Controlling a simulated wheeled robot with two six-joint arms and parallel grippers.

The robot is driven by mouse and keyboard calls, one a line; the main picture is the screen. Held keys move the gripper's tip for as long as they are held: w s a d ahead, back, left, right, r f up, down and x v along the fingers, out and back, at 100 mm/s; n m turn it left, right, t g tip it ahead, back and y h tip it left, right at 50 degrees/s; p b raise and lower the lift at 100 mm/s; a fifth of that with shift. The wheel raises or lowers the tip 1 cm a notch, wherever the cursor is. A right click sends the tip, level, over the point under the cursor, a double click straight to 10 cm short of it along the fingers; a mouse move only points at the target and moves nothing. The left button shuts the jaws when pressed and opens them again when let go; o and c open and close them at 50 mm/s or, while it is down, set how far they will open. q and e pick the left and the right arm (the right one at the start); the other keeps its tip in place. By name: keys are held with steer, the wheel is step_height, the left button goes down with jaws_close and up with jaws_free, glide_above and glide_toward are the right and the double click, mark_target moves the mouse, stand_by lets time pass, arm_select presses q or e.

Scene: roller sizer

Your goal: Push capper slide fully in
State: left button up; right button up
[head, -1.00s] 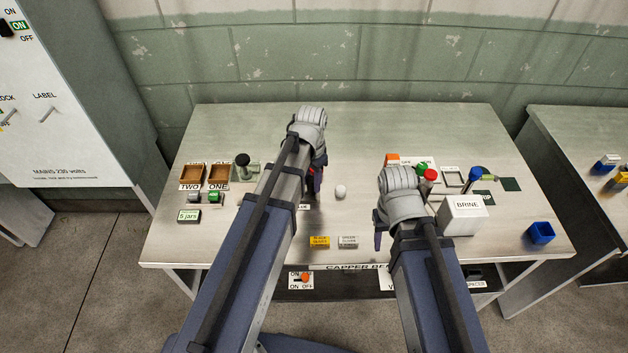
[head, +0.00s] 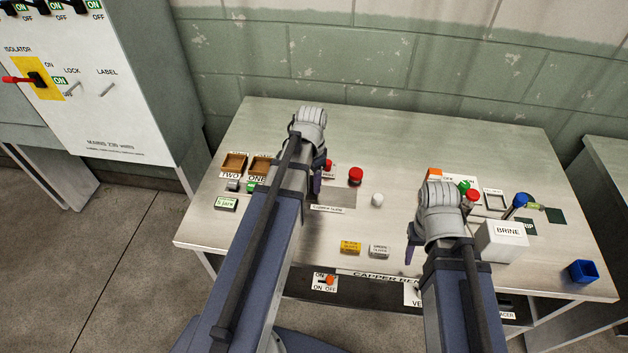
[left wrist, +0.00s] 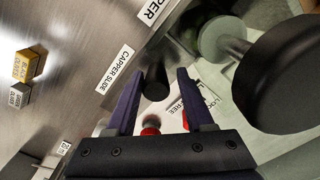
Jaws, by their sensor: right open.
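The capper slide label (head: 328,208) lies on the bench beside a grey plate (head: 341,195); the label also shows in the left wrist view (left wrist: 115,70). My left gripper (head: 319,183) is over the bench just behind this label. In the left wrist view its two fingers (left wrist: 160,100) are apart, with a black knob (left wrist: 155,82) showing in the gap beyond them. I cannot tell whether the fingers touch it. In the head view my left arm hides much of the capper. My right gripper (head: 411,247) is open and empty over the front right of the bench.
A large black knob (left wrist: 285,70) is close on the right in the left wrist view. A red knob (head: 355,176) and a white ball (head: 377,200) are right of my left gripper. A BRINE box (head: 503,242) stands beside my right arm.

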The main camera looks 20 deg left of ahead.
arm_select(q)
steer(key=shift+o, duration=0.9)
steer(key=shift+d, duration=0.1)
steer(key=shift+r, duration=0.1)
arm_select(e)
steer(key=shift+r, duration=0.1)
arm_select(q)
step_height(320, 180, up, 8)
steer(key=p, duration=0.8)
steer(key=shift+f, duration=0.2)
arm_select(e)
step_height(320, 180, up, 8)
steer(key=shift+f, duration=0.2)
arm_select(q)
steer(key=s+d+n, duration=0.1)
steer(key=s+d, duration=0.4)
steer(key=d, duration=0.5)
steer(key=s+d+n+y, duration=0.1)
steer(key=s+d, duration=0.5)
steer(key=d, duration=0.5)
steer(key=shift+d, duration=0.3)
